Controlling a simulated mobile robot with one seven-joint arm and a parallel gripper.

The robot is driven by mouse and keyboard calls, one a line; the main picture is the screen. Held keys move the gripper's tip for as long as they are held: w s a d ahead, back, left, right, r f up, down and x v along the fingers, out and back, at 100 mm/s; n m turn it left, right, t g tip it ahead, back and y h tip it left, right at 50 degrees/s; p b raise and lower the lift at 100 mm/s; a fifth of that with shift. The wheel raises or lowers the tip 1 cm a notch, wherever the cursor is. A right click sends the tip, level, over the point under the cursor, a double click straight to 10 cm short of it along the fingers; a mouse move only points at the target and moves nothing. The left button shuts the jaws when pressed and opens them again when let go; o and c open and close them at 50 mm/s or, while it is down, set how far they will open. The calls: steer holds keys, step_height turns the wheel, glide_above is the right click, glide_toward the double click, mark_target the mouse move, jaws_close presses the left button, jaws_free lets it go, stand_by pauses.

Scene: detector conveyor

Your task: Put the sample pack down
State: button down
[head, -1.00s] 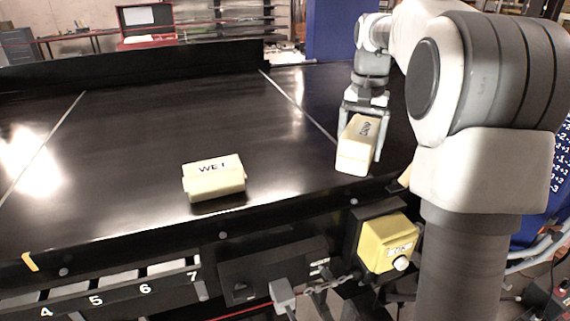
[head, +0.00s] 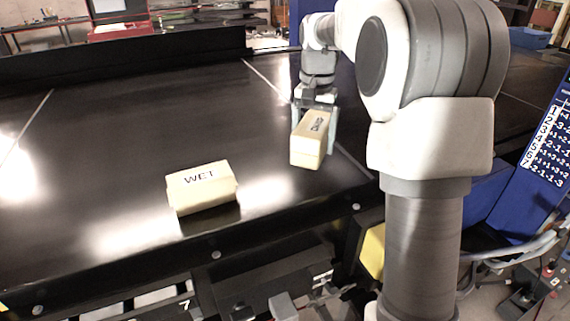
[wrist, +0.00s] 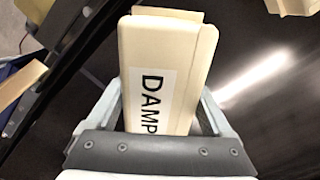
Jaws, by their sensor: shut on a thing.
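The cream sample pack (head: 308,148) labelled DAMP is held between the fingers of my gripper (head: 316,112) at the right part of the black conveyor. In the wrist view the pack (wrist: 160,55) lies between the two pale fingers (wrist: 162,108), with its label facing the camera. My gripper is shut on it. The pack's underside is hidden, so I cannot tell whether it touches the belt. A second cream pack (head: 200,195) labelled WET rests on the belt to the left and nearer, apart from the held one.
The black conveyor belt (head: 110,130) is clear left of and behind the WET pack. A raised black wall (head: 120,60) runs along its far side. A yellow box (head: 373,248) is at the near edge. A blue board with numbers (head: 535,160) stands at the right.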

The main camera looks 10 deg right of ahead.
glide_above(286, 176)
step_height(286, 176, down, 4)
steer(key=shift+s+r+p, duration=0.1)
steer(key=shift+r+p, duration=0.05)
steer(key=shift+p, duration=0.25)
steer(key=shift+f+p, duration=0.3)
steer(key=shift+f, duration=1.7)
steer(key=shift+f, duration=0.1)
steer(key=shift+f, duration=0.1)
jaws_free()
